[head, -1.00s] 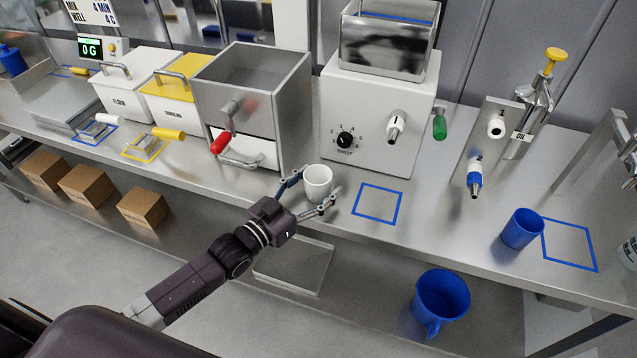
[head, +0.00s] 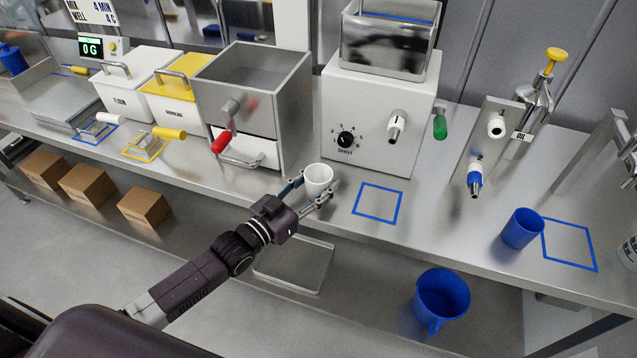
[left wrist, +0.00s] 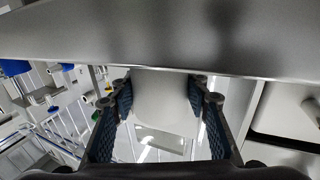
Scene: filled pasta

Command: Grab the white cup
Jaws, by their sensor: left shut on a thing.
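The white cup (head: 318,178) is upright at the front part of the steel counter (head: 450,225), left of an empty blue square outline (head: 378,203). My left gripper (head: 312,193) has its fingers on either side of the cup and is shut on it. In the left wrist view the cup (left wrist: 165,98) fills the space between the two blue-padded fingers (left wrist: 160,100). Whether the cup's base touches the counter is hard to tell. My right gripper is not in view.
A white dispenser with a dial (head: 375,125) stands behind the cup. A steel box with a red-handled lever (head: 255,105) is behind it to the left. A blue cup (head: 522,228) stands to the right. A blue mug (head: 441,300) is lower down, beyond the counter's front edge.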

